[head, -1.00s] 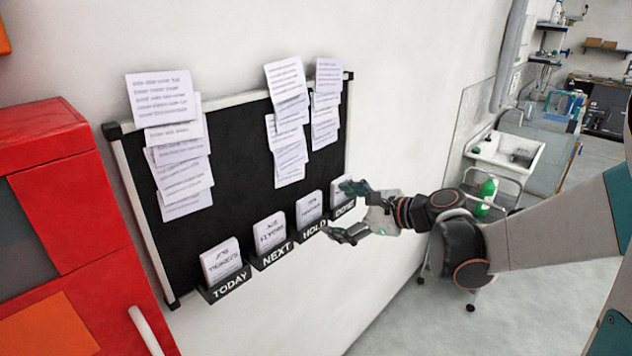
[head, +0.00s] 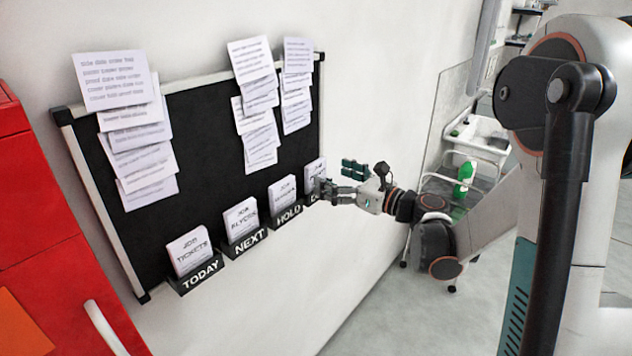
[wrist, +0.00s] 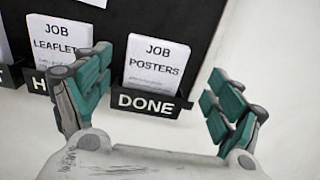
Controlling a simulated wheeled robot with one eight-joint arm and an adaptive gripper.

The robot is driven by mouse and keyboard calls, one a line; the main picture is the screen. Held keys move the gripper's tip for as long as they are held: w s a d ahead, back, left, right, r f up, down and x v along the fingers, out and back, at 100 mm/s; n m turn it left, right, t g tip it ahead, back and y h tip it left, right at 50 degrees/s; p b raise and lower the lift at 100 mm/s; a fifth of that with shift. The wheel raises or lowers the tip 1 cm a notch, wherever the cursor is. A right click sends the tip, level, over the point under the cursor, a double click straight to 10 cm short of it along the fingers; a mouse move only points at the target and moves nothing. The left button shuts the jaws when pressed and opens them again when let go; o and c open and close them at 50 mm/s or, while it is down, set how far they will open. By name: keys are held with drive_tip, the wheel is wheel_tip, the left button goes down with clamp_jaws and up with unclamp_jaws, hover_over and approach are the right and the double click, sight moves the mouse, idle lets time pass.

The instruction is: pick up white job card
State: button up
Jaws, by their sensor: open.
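Several white job cards stand in black labelled pockets along the bottom of the black board. The "JOB TICKETS" card (head: 188,250) is in the TODAY pocket, the "JOB FLYERS" card (head: 241,218) in NEXT, and a third card (head: 283,193) in HOLD. The "JOB POSTERS" card (wrist: 155,66) stands upright in the DONE pocket (wrist: 150,103) and is partly hidden by my gripper in the head view. My gripper (head: 334,180) is open in front of the DONE pocket. In the wrist view, its teal fingers (wrist: 158,98) are spread either side of that pocket, with nothing between them held.
Printed sheets (head: 135,130) hang overlapping on the black board (head: 200,165). A red cabinet (head: 40,210) with a pale handle stands at the left. A trolley with a green bottle (head: 464,178) is behind my arm. Floor between wall and trolley is clear.

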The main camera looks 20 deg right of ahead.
sight(318, 171)
drive_tip(key=shift+a+b+x, duration=0.2)
drive_tip(key=shift+b+x, duration=0.6)
drive_tip(key=shift+x, duration=2.05)
drive_tip(key=shift+s+r, duration=0.1)
drive_tip(key=shift+s, duration=0.1)
drive_tip(key=c, duration=1.2)
